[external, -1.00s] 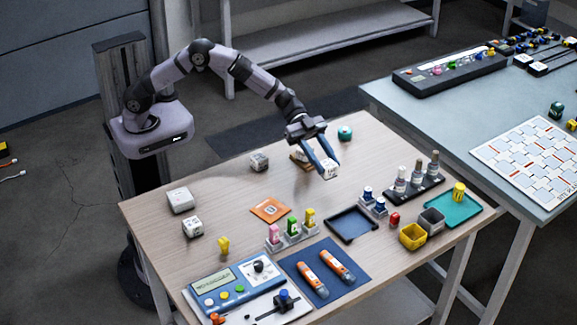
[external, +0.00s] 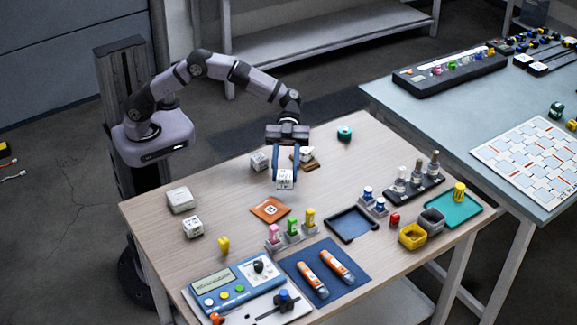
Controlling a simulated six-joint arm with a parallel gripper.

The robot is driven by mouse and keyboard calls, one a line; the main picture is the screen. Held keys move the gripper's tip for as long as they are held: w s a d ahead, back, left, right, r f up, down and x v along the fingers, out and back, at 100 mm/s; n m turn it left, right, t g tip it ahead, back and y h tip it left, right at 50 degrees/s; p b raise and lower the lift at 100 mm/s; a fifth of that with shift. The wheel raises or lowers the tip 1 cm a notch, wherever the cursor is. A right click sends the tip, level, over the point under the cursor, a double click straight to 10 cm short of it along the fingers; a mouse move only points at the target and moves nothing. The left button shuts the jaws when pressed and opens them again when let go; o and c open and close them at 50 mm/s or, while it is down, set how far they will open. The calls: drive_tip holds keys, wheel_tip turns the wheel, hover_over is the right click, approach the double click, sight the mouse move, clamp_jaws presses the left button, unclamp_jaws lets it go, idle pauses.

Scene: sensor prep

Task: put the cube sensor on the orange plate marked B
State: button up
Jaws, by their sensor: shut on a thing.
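My gripper (external: 285,177) is shut on a white cube sensor (external: 285,180) with dark markings. It holds the cube above the table, behind and slightly right of the orange plate (external: 264,212) in the picture. The plate lies flat on the table with a pale mark at its centre, and nothing rests on it. The mark is too small to read surely. The cube and the plate are apart.
Another white cube (external: 192,226) and a white box (external: 180,199) stand at the left. A grey-white block (external: 259,161) stands left of my gripper. A rack with pink, green and yellow items (external: 291,231) is close in front of the plate. A dark blue tray (external: 353,225) lies right.

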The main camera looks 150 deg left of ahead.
sight(272, 205)
drive_tip(key=s+d+m+g+h, duration=0.1)
drive_tip(key=s+d+m+h, duration=0.1)
drive_tip(key=s+d, duration=0.1)
drive_tip(key=shift+w+d+f+b, duration=0.1)
drive_tip(key=shift+w+f+b, duration=0.1)
drive_tip(key=shift+f, duration=2.15)
drive_tip(key=shift+w+d+f+b, duration=0.1)
drive_tip(key=shift+f+b, duration=0.05)
drive_tip(key=shift+f, duration=2.15)
drive_tip(key=shift+f, duration=0.1)
drive_tip(key=o, duration=1)
drive_tip(key=shift+o, duration=0.2)
drive_tip(key=shift+s+a, duration=0.1)
drive_tip(key=shift+a, duration=0.05)
drive_tip(key=v, duration=1.2)
drive_tip(key=shift+r, duration=0.35)
drive_tip(key=shift+d, duration=0.25)
